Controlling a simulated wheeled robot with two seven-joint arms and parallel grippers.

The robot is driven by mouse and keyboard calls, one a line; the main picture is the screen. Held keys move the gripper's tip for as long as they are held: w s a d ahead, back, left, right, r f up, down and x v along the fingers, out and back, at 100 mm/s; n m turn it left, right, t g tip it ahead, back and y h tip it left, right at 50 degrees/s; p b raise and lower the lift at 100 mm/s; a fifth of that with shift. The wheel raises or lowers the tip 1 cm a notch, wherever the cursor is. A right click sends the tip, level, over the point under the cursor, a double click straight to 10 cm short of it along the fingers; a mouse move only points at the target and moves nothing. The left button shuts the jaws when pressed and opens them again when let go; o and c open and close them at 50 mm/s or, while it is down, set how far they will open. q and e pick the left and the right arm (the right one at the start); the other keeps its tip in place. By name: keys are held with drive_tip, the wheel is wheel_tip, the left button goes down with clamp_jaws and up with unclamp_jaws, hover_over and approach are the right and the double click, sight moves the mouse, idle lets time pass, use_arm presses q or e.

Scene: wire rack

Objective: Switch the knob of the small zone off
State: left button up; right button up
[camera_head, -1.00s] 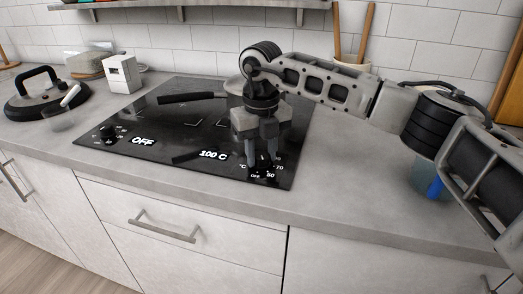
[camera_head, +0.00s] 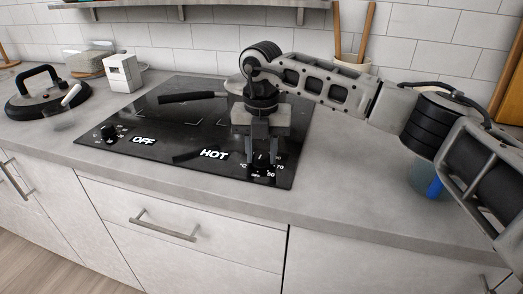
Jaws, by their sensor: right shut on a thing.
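The black cooktop (camera_head: 185,135) is set in the grey counter. Its left knob (camera_head: 109,131) stands beside a label reading "OFF" (camera_head: 143,140). Further right a label reads "HOT" (camera_head: 213,154). My right gripper (camera_head: 262,160) points down at the cooktop's front right corner, its fingers shut on the right knob (camera_head: 261,163), which they largely hide. White dial marks, with "50" and "70" among them, show around it. Which zone is the small one I cannot tell for sure. My left gripper is not in view.
A pan with a black handle (camera_head: 188,97) stands on the cooktop behind my right gripper. A blue-tinted cup (camera_head: 428,182) is partly behind my right arm.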

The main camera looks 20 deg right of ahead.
sight(261, 154)
drive_tip(key=shift+r, duration=0.1)
drive_tip(key=o, duration=1)
drive_tip(key=shift+c, duration=0.2)
wheel_tip(261, 154, up, 16)
